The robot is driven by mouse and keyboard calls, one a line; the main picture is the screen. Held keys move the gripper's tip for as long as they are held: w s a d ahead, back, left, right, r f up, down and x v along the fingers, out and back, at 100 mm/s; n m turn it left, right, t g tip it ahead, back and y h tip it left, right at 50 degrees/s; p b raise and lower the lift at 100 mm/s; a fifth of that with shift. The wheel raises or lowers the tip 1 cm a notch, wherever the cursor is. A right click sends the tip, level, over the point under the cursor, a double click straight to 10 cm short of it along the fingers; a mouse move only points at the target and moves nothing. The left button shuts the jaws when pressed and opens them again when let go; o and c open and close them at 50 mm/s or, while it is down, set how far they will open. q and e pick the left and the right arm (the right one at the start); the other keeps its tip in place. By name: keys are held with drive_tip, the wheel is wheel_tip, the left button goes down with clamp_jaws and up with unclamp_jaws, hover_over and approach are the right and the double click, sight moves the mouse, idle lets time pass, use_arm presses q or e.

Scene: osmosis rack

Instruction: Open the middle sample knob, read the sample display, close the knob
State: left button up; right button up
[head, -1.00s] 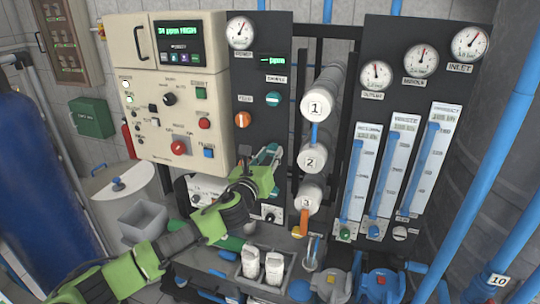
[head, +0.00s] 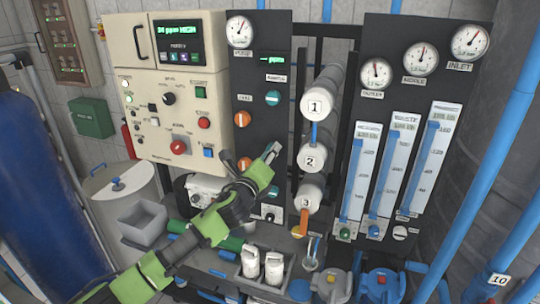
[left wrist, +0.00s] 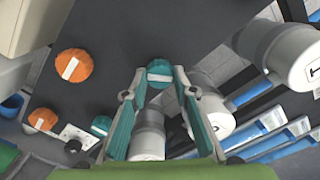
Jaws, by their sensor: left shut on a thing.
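My left gripper (head: 272,150) reaches up to the dark panel and is shut on a teal knob (left wrist: 159,72) with a white bar. In the left wrist view the knob sits between the fingertips, its bar lying roughly level. In the head view the fingers hide it. Another teal knob (head: 272,98) is above it on the panel. The small sample display (head: 273,60) shows green text with "ppm", its number too small to read. My right gripper is not in view.
Orange knobs (head: 242,119) are left of the teal ones. The beige control box (head: 172,95) with a lit screen (head: 177,42) stands left of the panel. White numbered cylinders (head: 318,104) jut out close to the right of my gripper. Bottles (head: 273,268) stand below.

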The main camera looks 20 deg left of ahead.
use_arm(q)
drive_tip(key=shift+n+b, duration=0.3)
drive_tip(key=shift+n, duration=4.9)
drive_tip(key=o, duration=1.1)
drive_tip(key=s, duration=1.2)
drive_tip(key=shift+a, duration=0.25)
